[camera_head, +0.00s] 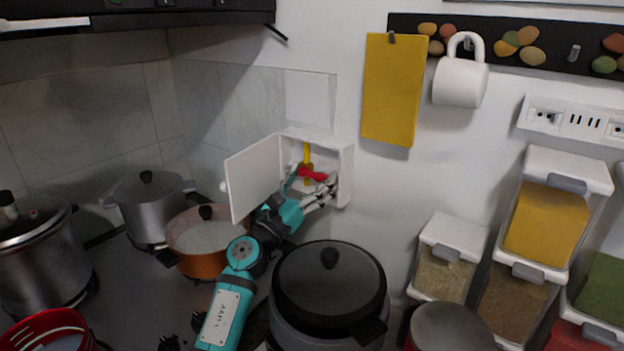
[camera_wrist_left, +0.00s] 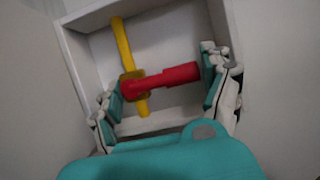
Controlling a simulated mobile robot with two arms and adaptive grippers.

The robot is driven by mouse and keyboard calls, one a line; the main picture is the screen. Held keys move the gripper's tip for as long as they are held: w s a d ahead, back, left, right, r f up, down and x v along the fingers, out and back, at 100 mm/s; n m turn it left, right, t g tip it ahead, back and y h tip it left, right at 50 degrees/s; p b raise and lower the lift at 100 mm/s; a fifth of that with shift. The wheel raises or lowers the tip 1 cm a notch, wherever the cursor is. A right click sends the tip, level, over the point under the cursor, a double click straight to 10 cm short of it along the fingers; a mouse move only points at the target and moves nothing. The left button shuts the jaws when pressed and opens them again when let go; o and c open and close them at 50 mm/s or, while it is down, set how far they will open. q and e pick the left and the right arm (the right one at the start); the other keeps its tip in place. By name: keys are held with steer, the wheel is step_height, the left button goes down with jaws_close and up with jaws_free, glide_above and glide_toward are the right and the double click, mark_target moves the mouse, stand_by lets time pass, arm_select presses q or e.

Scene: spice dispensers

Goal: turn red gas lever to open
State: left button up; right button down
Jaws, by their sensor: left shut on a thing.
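The red gas lever (camera_head: 316,175) is inside a white wall box (camera_head: 345,178) whose door (camera_head: 254,180) stands open to the left. In the left wrist view the red lever (camera_wrist_left: 165,78) lies across a yellow pipe (camera_wrist_left: 123,45) at a brass-coloured valve, roughly crosswise to the pipe. My left gripper (camera_head: 308,187) reaches into the box. In the left wrist view its fingers (camera_wrist_left: 160,90) are on both ends of the lever, shut on it. The fingers partly cover the lever ends. My right gripper is not in view.
A dark-lidded pot (camera_head: 329,285) stands below the box, close to my left arm. A copper pan (camera_head: 203,245) and steel pot (camera_head: 148,205) are at the left.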

arm_select(q)
steer(key=shift+c, duration=1)
steer(key=n+y+p, duration=0.1)
steer(key=n+p, duration=0.1)
steer(key=r+n+y+p, duration=0.1)
steer(key=n+p, duration=0.1)
steer(key=n+t+y+p, duration=0.1)
steer(key=n+p, duration=0.1)
steer(key=n, duration=0.1)
steer(key=shift+r, duration=0.4)
steer(key=shift+w+a+r+n+y+p, duration=0.1)
steer(key=shift+n+y+p, duration=0.35)
steer(key=shift+n+p, duration=0.35)
steer(key=shift+r+n+y+p, duration=0.1)
steer(key=shift+n+y+p, duration=0.35)
steer(key=shift+n+p, duration=0.3)
steer(key=o, duration=1.4)
steer(key=shift+o, duration=0.2)
